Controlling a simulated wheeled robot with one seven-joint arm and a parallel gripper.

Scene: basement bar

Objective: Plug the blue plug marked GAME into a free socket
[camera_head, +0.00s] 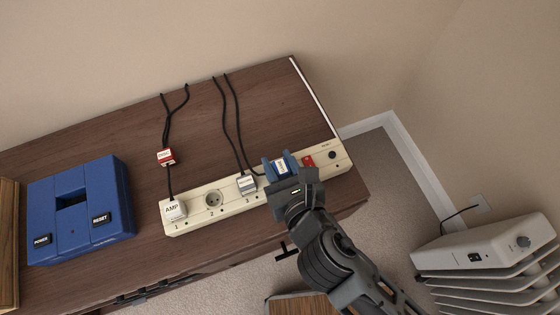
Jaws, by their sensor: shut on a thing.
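A cream power strip (226,206) lies along the front of the brown cabinet top. A white plug marked AMP (173,209) sits at socket 1. Socket 2 (212,199) shows its round face and is empty. A grey-white plug (247,185) sits at socket 3. My gripper (281,166) is over the strip just right of that plug. It is shut on the blue plug (282,168), whose pale label faces up; its lettering is too small to read. My gripper hides the strip below, so I cannot tell whether the plug touches it.
A red-and-white tagged plug (165,157) lies behind the strip on a black cord. Black cords (232,120) run to the back edge. A blue console (80,212) stands at left. A red switch (308,161) is at the strip's right. A white heater (485,250) stands lower right.

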